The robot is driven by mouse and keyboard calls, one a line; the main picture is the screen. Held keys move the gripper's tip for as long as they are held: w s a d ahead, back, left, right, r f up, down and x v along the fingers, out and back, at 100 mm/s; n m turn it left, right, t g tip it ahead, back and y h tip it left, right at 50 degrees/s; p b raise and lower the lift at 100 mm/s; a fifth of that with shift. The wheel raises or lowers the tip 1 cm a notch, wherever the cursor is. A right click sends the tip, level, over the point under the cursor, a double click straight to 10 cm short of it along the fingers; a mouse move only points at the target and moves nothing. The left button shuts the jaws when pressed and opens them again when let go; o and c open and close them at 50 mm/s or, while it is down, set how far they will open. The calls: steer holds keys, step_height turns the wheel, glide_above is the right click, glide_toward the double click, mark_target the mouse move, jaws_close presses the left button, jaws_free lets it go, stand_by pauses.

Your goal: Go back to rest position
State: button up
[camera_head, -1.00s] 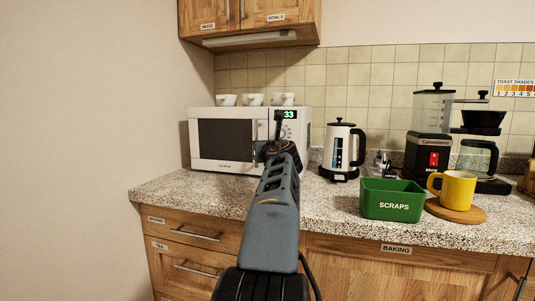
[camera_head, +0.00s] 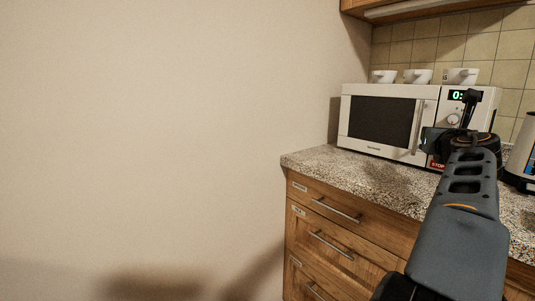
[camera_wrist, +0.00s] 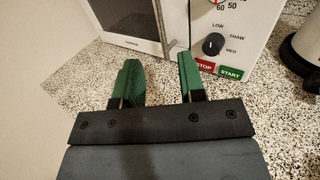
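My gripper (camera_wrist: 158,78) shows in the wrist view with its two green fingers apart and nothing between them. It is in front of the microwave, above the speckled counter. In the head view my arm reaches up from the lower right toward the microwave, and the fingers are hard to make out there. The white microwave (camera_head: 382,122) stands on the counter with its door shut. Its dial and red and green buttons show in the wrist view (camera_wrist: 236,50). Its lit green display is partly hidden by my arm in the head view.
Several white bowls or cups (camera_head: 418,76) stand on the microwave. The counter (camera_head: 350,172) has wooden drawers (camera_head: 345,225) below it. A kettle (camera_head: 524,155) is at the right edge. A wall cabinet hangs above. A bare wall (camera_head: 170,130) fills the left.

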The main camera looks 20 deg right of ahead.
steer(key=w+a+r+m+p, duration=0.7)
steer(key=a+m+p, duration=0.1)
steer(key=m+p, duration=0.15)
steer(key=w+a+f+m+g+y+p, duration=0.1)
steer(key=w+a+m+g+y+p, duration=0.15)
steer(key=a+m+p, duration=0.75)
steer(key=s+a+f+m+g+y+p, duration=0.2)
steer(key=s+a+f+y+p, duration=0.1)
steer(key=a, duration=0.6)
steer(key=s+a+f+m+g+y+p, duration=0.3)
steer(key=a+p, duration=0.3)
steer(key=a, duration=0.3)
steer(key=s+a+f+m+g+y+p, duration=0.2)
steer(key=s+a+p, duration=0.3)
steer(key=a, duration=0.4)
steer(key=shift+f+m+y, duration=0.55)
steer(key=shift+f+y, duration=0.15)
steer(key=shift+y, duration=0.15)
steer(key=shift+s, duration=0.1)
